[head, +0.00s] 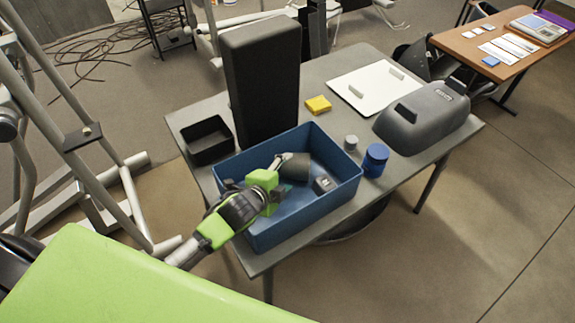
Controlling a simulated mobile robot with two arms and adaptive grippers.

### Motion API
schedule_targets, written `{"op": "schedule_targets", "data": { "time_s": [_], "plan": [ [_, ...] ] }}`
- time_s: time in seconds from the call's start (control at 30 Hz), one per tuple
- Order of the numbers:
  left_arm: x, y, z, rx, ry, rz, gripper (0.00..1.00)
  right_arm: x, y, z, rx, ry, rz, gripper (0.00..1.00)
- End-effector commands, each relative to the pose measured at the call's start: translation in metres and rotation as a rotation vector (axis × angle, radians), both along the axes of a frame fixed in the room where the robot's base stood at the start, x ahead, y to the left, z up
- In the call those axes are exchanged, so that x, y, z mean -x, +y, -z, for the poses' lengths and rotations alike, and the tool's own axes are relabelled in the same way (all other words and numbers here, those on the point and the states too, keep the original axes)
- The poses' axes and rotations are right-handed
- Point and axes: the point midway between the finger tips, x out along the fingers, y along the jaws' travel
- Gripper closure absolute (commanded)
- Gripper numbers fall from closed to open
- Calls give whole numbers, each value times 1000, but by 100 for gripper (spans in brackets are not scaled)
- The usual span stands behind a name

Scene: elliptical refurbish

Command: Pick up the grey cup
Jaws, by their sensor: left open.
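A dark grey cup-like object (297,167) lies tilted inside the blue bin (321,205) on the grey table. It looks like the grey cup, though my gripper partly covers that area. My left gripper (273,181) reaches into the bin from the lower left, with its fingers open right beside this object. I cannot tell whether a finger touches it. A small grey cylinder (351,142) stands on the table outside the bin. My right gripper is not in view.
The bin walls surround my gripper.

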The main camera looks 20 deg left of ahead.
Motion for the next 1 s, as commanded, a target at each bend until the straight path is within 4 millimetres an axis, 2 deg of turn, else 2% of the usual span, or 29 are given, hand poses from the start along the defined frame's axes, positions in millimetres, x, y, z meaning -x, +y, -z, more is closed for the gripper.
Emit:
{"op": "schedule_targets", "data": {
  "time_s": [0.33,0.67,0.77,1.0],
  "plan": [
    [-33,-5,21,2,1,-1,42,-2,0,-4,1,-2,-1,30],
    [-37,-6,24,1,1,1,42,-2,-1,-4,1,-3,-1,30],
    [-37,-6,25,0,2,0,68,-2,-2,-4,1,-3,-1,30],
    [-36,-6,25,-1,3,0,69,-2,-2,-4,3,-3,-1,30]
  ]
}}
